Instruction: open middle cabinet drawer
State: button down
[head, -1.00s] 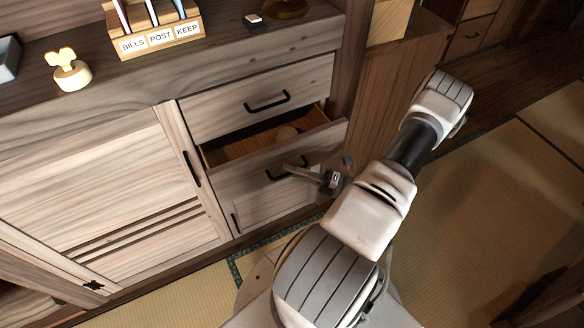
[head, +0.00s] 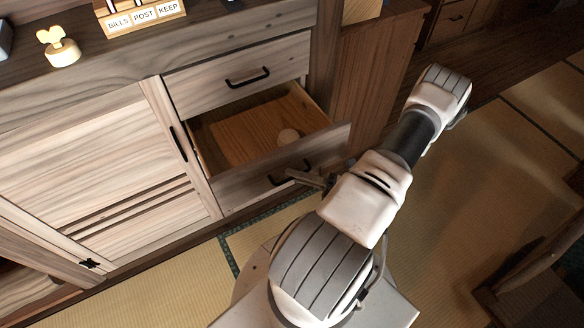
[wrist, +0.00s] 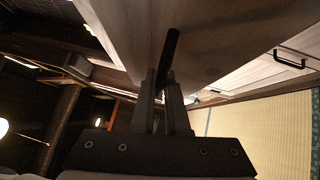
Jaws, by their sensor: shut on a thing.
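The middle drawer (head: 262,178) of the cabinet (head: 105,165) stands well open, and its brown wooden inside shows in the head view. My gripper (head: 300,176) is at the black handle (head: 277,180) on the drawer front, partly hidden by my arm. In the wrist view the fingers (wrist: 164,85) are closed around the dark handle bar (wrist: 171,52), against the drawer front.
The top drawer (head: 236,84) above is shut. On the cabinet top stand a letter holder (head: 142,17) marked BILLS, POST and KEEP and a pale wooden figure (head: 59,48). Tatami floor (head: 450,220) lies clear to the right. A dark wooden piece of furniture (head: 540,275) stands at the lower right.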

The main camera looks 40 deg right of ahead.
jog(key=shift+s+a, duration=0.2)
jog(key=shift+s, duration=0.65)
jog(key=shift+s+a, duration=0.2)
jog(key=shift+s, duration=0.7)
jog(key=shift+s+a, duration=0.2)
jog(key=shift+s, duration=0.65)
jog(key=c, duration=0.9)
grip_release()
jog(key=p+v, duration=0.1)
jog(key=v, duration=1.6)
jog(key=shift+s+d, duration=0.1)
jog(key=shift+s, duration=0.1)
